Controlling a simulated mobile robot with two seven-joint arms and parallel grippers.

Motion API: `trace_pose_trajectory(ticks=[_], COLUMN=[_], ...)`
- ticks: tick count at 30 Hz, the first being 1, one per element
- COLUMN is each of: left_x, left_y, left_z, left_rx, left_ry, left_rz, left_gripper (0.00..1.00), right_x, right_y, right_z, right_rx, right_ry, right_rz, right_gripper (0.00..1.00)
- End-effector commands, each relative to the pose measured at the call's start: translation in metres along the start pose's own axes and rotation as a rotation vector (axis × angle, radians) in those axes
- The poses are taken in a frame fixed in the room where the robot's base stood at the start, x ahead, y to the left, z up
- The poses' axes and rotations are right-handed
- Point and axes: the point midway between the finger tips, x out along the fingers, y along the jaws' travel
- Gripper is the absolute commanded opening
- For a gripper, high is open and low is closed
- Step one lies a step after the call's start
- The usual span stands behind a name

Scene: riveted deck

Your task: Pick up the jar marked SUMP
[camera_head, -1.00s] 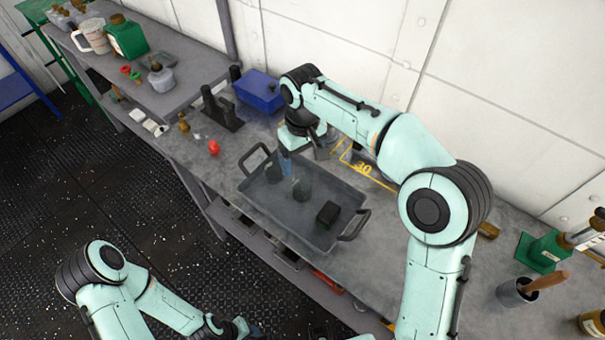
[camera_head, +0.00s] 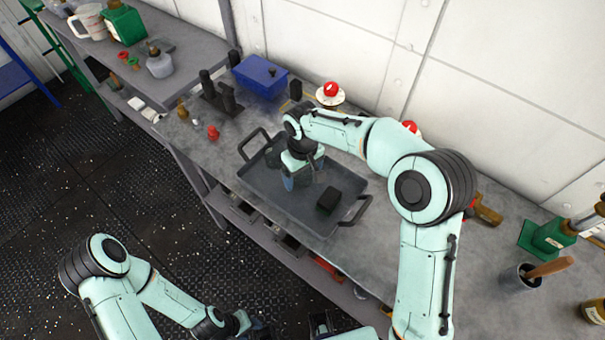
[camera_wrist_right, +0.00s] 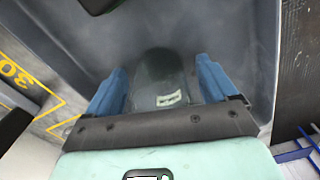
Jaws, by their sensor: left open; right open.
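In the right wrist view a dark, rounded jar (camera_wrist_right: 158,72) with a small pale label stands between the blue fingers of my right gripper (camera_wrist_right: 160,88); I cannot read the label. The fingers are open, one on each side of the jar. In the head view my right gripper (camera_head: 301,181) reaches down into the grey tray (camera_head: 262,190) and mostly hides this jar. Another dark jar (camera_head: 272,156) shows partly behind the gripper. My left gripper (camera_head: 258,328) is low at the bottom edge, open, away from the bench.
A black block (camera_head: 328,200) lies in the tray's right part. A blue bin (camera_head: 259,76), a dark stand (camera_head: 218,95) and a red-topped item (camera_head: 330,92) stand behind it. A small red object (camera_head: 213,132) is left of the tray. A mug (camera_head: 517,286) stands at right.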

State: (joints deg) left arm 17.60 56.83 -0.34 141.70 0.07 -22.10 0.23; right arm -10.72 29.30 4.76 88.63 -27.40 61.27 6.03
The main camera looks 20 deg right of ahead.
Motion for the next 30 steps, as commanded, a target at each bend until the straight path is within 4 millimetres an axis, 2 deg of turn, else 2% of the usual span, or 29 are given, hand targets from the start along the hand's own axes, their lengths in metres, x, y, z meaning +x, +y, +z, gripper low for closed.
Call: trace_pose_trajectory(ticks=[5, 6, 11, 12, 20, 23, 26, 30], left_x=[0.000, 0.000, 0.000, 0.000, 0.000, -0.001, -0.003, -0.009], left_y=[0.000, 0.000, 0.000, 0.000, 0.000, 0.001, 0.002, 0.004], left_z=[0.000, 0.000, 0.000, 0.000, 0.000, 0.000, -0.001, -0.003], left_rx=[0.000, 0.000, 0.000, 0.000, 0.000, 0.000, 0.001, 0.002], left_ry=[0.000, 0.000, 0.000, 0.000, 0.000, 0.001, 0.002, 0.005], left_rz=[0.000, 0.000, 0.000, 0.000, 0.000, 0.000, 0.001, 0.002], left_gripper=[0.45, 0.45, 0.45, 0.45, 0.45, 0.45, 0.45, 0.45], right_x=[0.000, 0.000, 0.000, 0.000, -0.001, -0.008, -0.024, -0.060], right_y=[0.000, 0.000, 0.000, 0.000, 0.000, 0.000, 0.000, 0.000], right_z=[0.000, 0.000, 0.000, 0.000, 0.000, -0.001, -0.001, -0.002], right_rx=[0.000, 0.000, 0.000, 0.000, 0.000, 0.000, -0.001, -0.001], right_ry=[0.001, 0.001, 0.000, 0.000, 0.001, 0.002, 0.005, 0.008], right_rz=[0.000, 0.000, 0.000, 0.000, 0.000, 0.001, 0.001, 0.001], right_gripper=[0.86, 0.82, 0.30, 0.25, 0.25, 0.25, 0.25, 0.25])
